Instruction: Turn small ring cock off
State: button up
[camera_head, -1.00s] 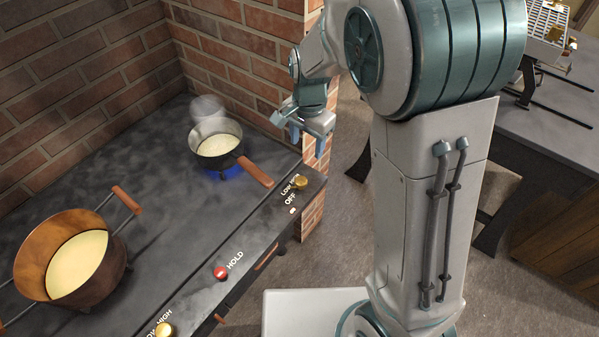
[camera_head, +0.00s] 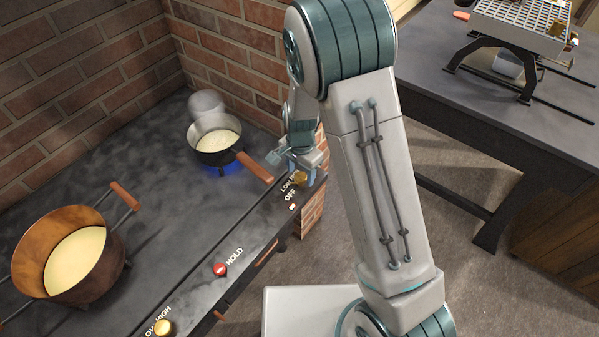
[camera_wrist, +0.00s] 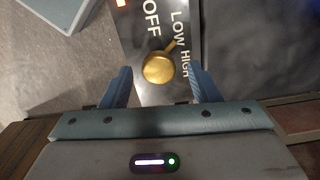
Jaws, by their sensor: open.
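The small ring cock, a brass knob (camera_head: 300,179), sits on the panel at the stove's right end, beside OFF and LOW labels. In the wrist view the knob (camera_wrist: 158,68) has its pointer angled up and right toward LOW. My gripper (camera_wrist: 159,82) is open, with one blue finger on each side of the knob in that picture; I cannot tell whether they touch it. In the head view my gripper (camera_head: 291,164) is just above and beside the knob. A blue flame (camera_head: 232,168) burns under the small pan (camera_head: 213,153).
The small pan's wooden handle (camera_head: 255,167) points toward the knob, close to my gripper. A copper pot (camera_head: 60,225) stands at left. A red HOLD button (camera_head: 220,269) and another brass knob (camera_head: 162,327) are farther along the panel. A brick wall (camera_head: 80,60) is behind.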

jog(key=shift+f, duration=0.4)
jog(key=c, duration=1)
jog(key=shift+o, duration=0.2)
jog(key=n+b, duration=0.2)
jog(key=n, duration=0.2)
jog(key=shift+n, duration=0.3)
jog(key=n+b, duration=0.1)
jog(key=n, duration=0.4)
jog(key=shift+r+n, duration=0.1)
jog(key=shift+n, duration=0.2)
